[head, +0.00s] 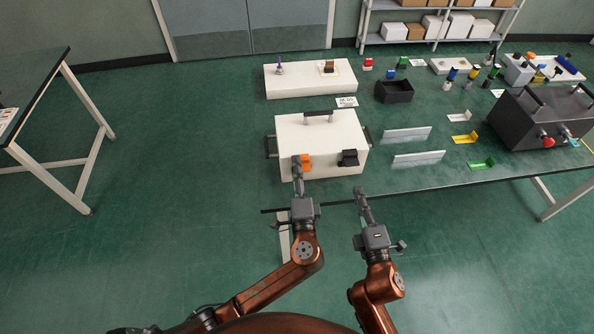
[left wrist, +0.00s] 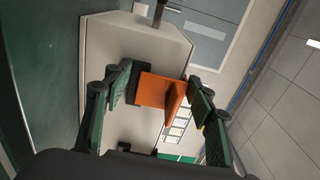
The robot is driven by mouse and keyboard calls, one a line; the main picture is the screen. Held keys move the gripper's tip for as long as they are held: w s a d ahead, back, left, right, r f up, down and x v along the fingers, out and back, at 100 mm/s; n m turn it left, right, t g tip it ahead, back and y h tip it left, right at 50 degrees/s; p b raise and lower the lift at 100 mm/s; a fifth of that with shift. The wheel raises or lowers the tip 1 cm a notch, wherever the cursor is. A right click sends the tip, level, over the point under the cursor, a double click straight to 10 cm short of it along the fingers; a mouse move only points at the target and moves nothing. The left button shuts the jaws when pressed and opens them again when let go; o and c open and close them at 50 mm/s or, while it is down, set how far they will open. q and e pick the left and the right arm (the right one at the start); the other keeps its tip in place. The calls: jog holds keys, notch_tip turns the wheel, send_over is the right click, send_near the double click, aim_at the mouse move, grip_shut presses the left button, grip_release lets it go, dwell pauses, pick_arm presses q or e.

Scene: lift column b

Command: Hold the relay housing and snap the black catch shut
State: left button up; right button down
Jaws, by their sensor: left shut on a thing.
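The relay housing appears to be the large white box (head: 320,135) with a dark top handle, on the table's left part. Its front carries an orange catch (head: 304,161) at left and a black catch (head: 349,157) at right. The black catch looks folded outward. My left gripper (head: 297,162) is at the orange catch and shut on it. In the left wrist view the orange catch (left wrist: 162,92) is between the green-padded fingers (left wrist: 160,95). My right gripper (head: 362,195) is below the black catch, apart from the box, near the table's front edge. Its finger opening is too small to judge.
A low white block (head: 300,83) with small fittings stands behind the box. A black bin (head: 394,91), pale bars (head: 408,134) and coloured brackets (head: 464,138) lie to the right. A dark case (head: 540,120) stands at far right.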

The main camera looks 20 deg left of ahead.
pick_arm(q)
jog(key=o, duration=1.4)
jog(key=shift+o, duration=0.4)
jog(key=o, duration=0.7)
